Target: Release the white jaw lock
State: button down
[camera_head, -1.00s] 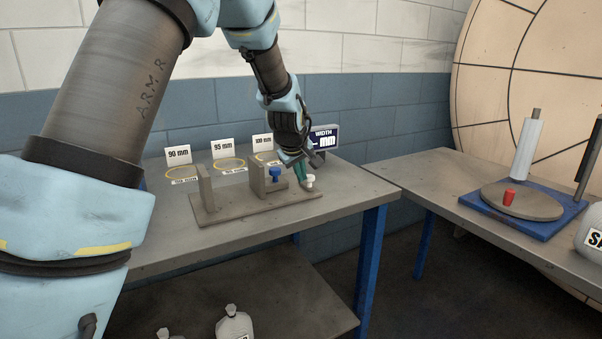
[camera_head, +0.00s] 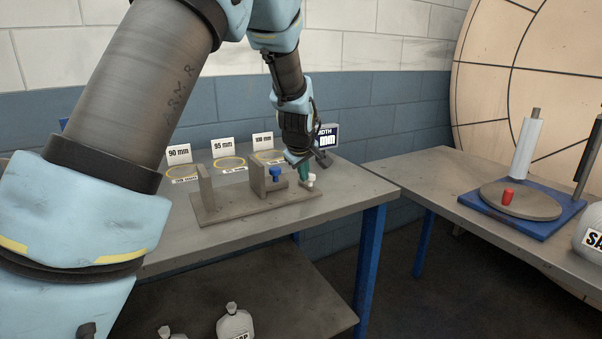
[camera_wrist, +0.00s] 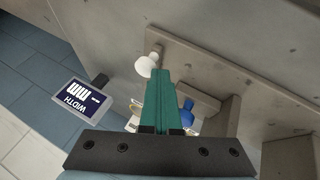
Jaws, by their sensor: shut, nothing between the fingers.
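The white jaw lock (camera_head: 311,179) is a small white knob at the right end of the grey jaw fixture (camera_head: 230,208) on the table. It also shows in the wrist view (camera_wrist: 146,66), just beyond the fingertips. My gripper (camera_head: 304,176) points down with its green fingers shut and empty. In the wrist view the fingertips (camera_wrist: 160,72) are right beside the white knob; I cannot tell whether they touch it. A blue knob (camera_head: 275,173) stands on the fixture to the left of the fingers, and in the wrist view it is partly behind them (camera_wrist: 184,110).
The width display (camera_head: 329,136) stands behind my gripper, its face partly covered. Cards marked 90, 95 and 100 mm (camera_head: 222,145) stand behind yellow rings at the back. A second table (camera_head: 450,175) at right holds a blue base with a red knob (camera_head: 507,196).

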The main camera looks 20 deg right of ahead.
jog(key=shift+s+d+r+n+t+y+p, duration=0.2)
jog(key=shift+d+n+y+p, duration=0.35)
jog(key=shift+n+p, duration=0.35)
jog(key=shift+s+d+r+n+t+y+p, duration=0.1)
jog(key=shift+d+n+t+y+p, duration=0.2)
jog(key=shift+d+n+p, duration=0.55)
jog(key=n+y+p, duration=0.1)
jog(key=d+n+p, duration=0.1)
jog(key=shift+w+d+f+n+y+p, duration=0.1)
jog(key=shift+w+d+n+y+p, duration=0.05)
jog(key=shift+w+n+y+p, duration=0.15)
jog(key=shift+w+d+f+n+y, duration=0.1)
jog(key=shift+d+n+y, duration=0.3)
jog(key=shift+n, duration=0.2)
jog(key=shift+w+d+f+n+y, duration=0.1)
jog(key=shift+d+n+y, duration=0.2)
jog(key=shift+n+y, duration=0.2)
jog(key=shift+w+d+b, duration=0.35)
jog(key=shift+w+d, duration=0.05)
jog(key=shift+d, duration=0.4)
